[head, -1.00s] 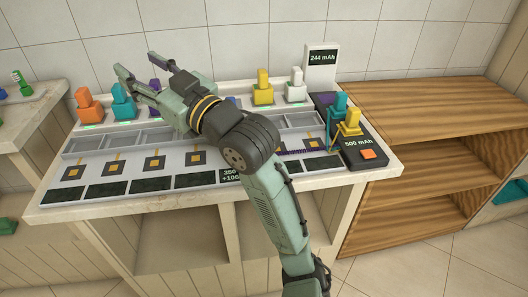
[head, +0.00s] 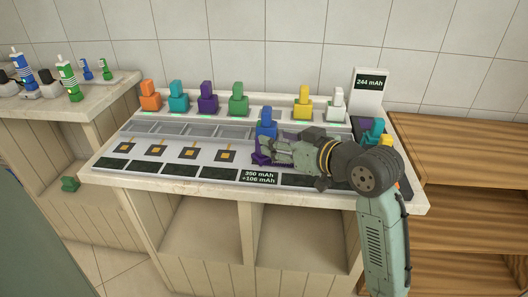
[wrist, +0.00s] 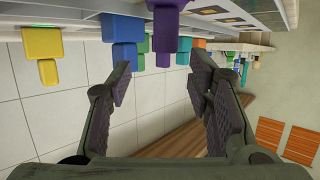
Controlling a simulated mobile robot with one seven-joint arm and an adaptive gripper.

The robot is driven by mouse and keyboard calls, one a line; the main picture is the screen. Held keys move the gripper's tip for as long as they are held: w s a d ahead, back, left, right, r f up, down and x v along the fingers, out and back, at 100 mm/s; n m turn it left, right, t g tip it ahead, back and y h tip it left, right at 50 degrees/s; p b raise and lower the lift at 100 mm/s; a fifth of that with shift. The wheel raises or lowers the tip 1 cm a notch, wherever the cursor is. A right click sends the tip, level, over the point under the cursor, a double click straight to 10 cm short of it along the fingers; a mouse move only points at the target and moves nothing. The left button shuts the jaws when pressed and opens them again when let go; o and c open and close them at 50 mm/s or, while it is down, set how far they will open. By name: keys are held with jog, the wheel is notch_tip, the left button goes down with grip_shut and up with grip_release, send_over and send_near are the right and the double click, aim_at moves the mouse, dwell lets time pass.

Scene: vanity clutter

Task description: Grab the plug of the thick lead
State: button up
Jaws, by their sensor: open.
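Several coloured plugs stand on the white station. A blue plug (head: 266,122) stands at its middle, with a purple plug (head: 261,159) low in front of it, partly hidden by my gripper. My gripper (head: 270,151) is open, its fingers beside this purple plug. In the wrist view, which is upside down, the open fingers (wrist: 162,78) have the purple plug (wrist: 165,34) ahead between them, with the blue plug (wrist: 122,35) beside it. I see nothing held. Which plug has the thick lead I cannot tell; the leads are hidden or too small.
Along the back stand orange (head: 150,95), teal (head: 178,97), another purple (head: 208,97), green (head: 238,98), yellow (head: 303,101) and white (head: 337,104) plugs. A display (head: 369,88) reads 244 mAh. My arm hides most of the right end. Empty pads (head: 189,153) lie at left.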

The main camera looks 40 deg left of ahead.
jog(key=x, duration=0.2)
jog(key=p+x, duration=0.1)
jog(key=x, duration=0.3)
jog(key=shift+s+a+f+p, duration=0.2)
jog(key=shift+s+f+p, duration=0.05)
jog(key=shift+f+p, duration=0.1)
grip_shut()
dwell(0.3)
